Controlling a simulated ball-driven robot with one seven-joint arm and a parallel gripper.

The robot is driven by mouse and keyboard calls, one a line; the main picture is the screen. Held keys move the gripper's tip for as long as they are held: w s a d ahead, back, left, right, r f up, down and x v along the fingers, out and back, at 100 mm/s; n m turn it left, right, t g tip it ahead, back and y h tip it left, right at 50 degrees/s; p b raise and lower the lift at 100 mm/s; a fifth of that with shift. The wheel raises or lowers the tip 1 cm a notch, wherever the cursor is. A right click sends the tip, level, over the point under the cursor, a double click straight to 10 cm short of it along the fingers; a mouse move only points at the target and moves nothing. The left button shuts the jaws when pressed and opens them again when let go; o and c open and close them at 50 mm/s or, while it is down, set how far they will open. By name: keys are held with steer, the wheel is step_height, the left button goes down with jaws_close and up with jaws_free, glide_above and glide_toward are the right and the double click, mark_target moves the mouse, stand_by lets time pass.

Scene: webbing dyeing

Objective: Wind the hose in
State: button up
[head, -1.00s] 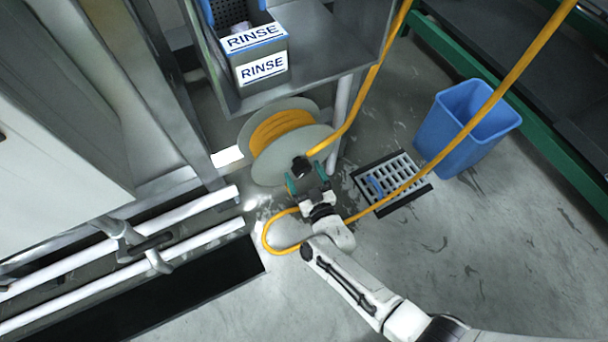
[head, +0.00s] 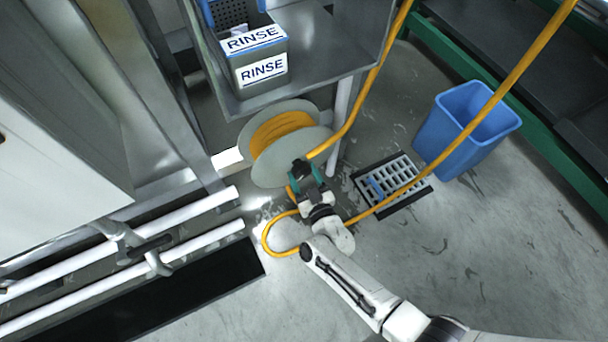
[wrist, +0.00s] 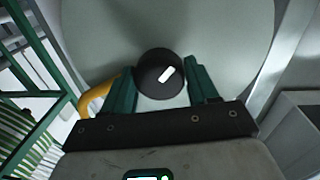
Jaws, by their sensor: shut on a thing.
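A hose reel (head: 263,160) with pale grey-green round flanges stands on the floor below the steel shelf. Orange hose (head: 281,127) is wound on its drum. A loose run of orange hose (head: 268,240) curves over the floor beside my arm, and another stretch (head: 375,75) rises past the shelf to the upper right. My gripper (head: 299,174) is at the reel's near flange, its green fingers closed around the black crank knob (head: 302,165). In the wrist view the knob (wrist: 160,74) with a white mark sits between the two fingers (wrist: 162,88), in front of the flange (wrist: 225,40).
A floor drain grate (head: 398,178) with a small blue object on it lies right of the reel. A blue bin (head: 462,140) stands farther right. White pipes (head: 190,245) run low at left. A grey bin labelled RINSE (head: 262,70) sits on the shelf.

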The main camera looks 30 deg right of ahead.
steer(key=shift+m, duration=0.3)
steer(key=m, duration=0.7)
steer(key=m+b, duration=0.1)
steer(key=m, duration=0.2)
steer(key=shift+g+y, duration=0.3)
steer(key=shift+g, duration=0.1)
steer(key=m+b, duration=0.2)
steer(key=m, duration=0.3)
steer(key=shift+y+b, duration=0.3)
steer(key=shift+y, duration=0.1)
steer(key=m+b, duration=0.2)
steer(key=m, duration=0.2)
steer(key=shift+r+m, duration=0.15)
steer(key=shift+m, duration=0.25)
steer(key=shift+y, duration=0.4)
steer(key=o, duration=1.1)
steer(key=shift+r, duration=0.1)
steer(key=shift+c, duration=0.2)
